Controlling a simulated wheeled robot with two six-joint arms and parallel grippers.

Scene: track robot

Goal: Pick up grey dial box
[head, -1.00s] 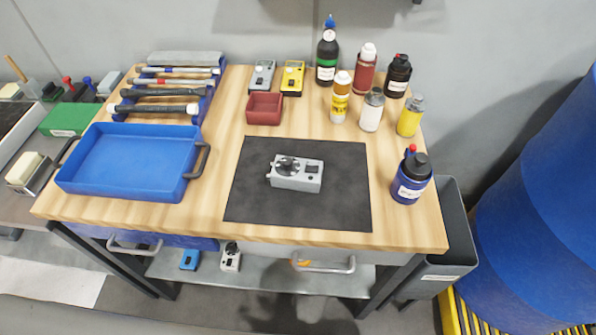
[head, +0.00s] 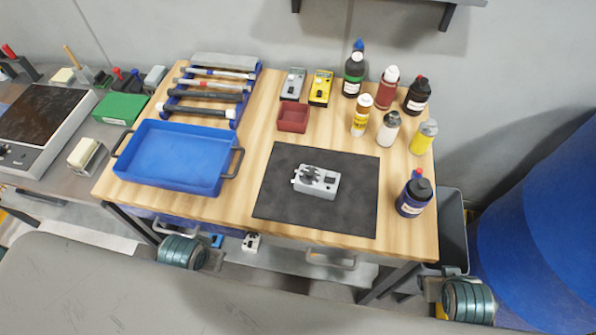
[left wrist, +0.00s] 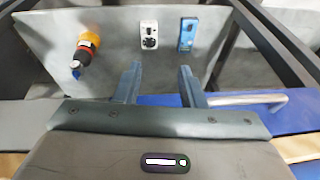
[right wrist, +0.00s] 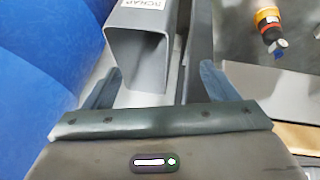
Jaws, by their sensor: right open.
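The grey dial box (head: 322,184) with a black dial on top lies on the dark mat (head: 275,203) in the middle of the wooden table. Another grey box (head: 292,84) and a yellow box (head: 320,88) stand at the table's back. My left gripper (left wrist: 160,84) is open and empty in the left wrist view, facing the lower shelf below the tabletop. My right gripper (right wrist: 160,86) is open and empty in the right wrist view, near the grey bin. In the head view only parts of my arms show, at the table's front; neither gripper touches the dial box.
A blue tray (head: 170,185) is left of the mat. A tool rack (head: 245,95) and red bin (head: 293,118) stand behind. Several bottles and a blue bottle (head: 413,195) line the right side. A grey waste bin (head: 453,230) and large blue barrel (head: 535,220) are right of the table.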

